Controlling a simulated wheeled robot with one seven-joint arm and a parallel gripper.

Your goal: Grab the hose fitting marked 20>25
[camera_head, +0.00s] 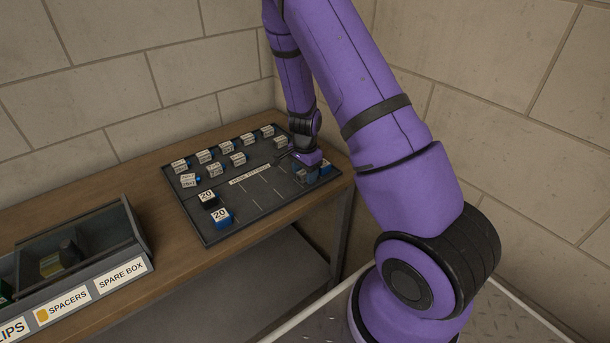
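Several hose fittings with small white labels stand in rows on a dark board (262,211) on the wooden bench. Their labels are too small to read surely, so I cannot tell which one is marked 20>25. One labelled fitting (189,181) stands at the left of the board, and another (238,159) stands nearer the middle. My gripper (306,171) is low over the board's right end, by grey and blue blocks. Its fingers are mostly hidden, and I cannot tell whether they are open or hold anything.
A black block marked 20 (208,199) and a blue block marked 20 (222,217) stand at the board's left front. Block walls close off the back and right.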

